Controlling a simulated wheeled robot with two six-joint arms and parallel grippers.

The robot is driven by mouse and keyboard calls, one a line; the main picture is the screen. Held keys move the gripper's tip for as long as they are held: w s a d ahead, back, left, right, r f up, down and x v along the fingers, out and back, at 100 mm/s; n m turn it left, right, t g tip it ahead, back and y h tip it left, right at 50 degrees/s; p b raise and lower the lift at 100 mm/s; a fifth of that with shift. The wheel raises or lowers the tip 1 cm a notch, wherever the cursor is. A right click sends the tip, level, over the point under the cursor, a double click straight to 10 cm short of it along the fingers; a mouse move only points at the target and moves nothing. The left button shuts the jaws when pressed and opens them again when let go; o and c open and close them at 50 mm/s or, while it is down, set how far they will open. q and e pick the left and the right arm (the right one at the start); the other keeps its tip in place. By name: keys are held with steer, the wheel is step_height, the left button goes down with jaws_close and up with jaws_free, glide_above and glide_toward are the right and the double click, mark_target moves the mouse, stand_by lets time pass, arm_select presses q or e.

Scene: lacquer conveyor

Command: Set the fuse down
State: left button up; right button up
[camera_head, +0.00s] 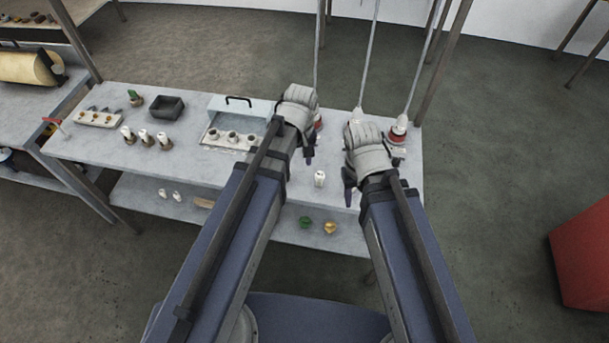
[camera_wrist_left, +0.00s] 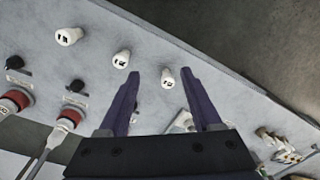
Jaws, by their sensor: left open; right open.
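A white fuse (camera_head: 319,178) stands upright on the grey table near its front edge, between my two grippers in the head view. My left gripper (camera_head: 309,156) is open over the table behind and left of it. In the left wrist view its fingers (camera_wrist_left: 160,76) are spread, with a white fuse (camera_wrist_left: 168,79) showing between the tips, closer to the right finger; nothing is gripped. Two more white fuses (camera_wrist_left: 121,58) (camera_wrist_left: 69,36) stand in a row to the left there. My right gripper (camera_head: 349,188) is open, low at the front edge, and partly hides a white piece beside it.
An open fuse box (camera_head: 238,105) with several sockets stands left of my left gripper. Several fuses (camera_head: 145,136), a black tray (camera_head: 166,107) and a white rack (camera_head: 98,118) are further left. Red-based plugs (camera_head: 397,135) with hanging cables stand at the right end.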

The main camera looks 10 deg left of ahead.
arm_select(q)
steer(key=s+d+m, duration=0.5)
steer(key=s+m, duration=0.4)
steer(key=m, duration=0.1)
steer(key=shift+d+y, duration=0.15)
steer(key=shift+y, duration=0.25)
steer(key=shift+s+r, duration=0.1)
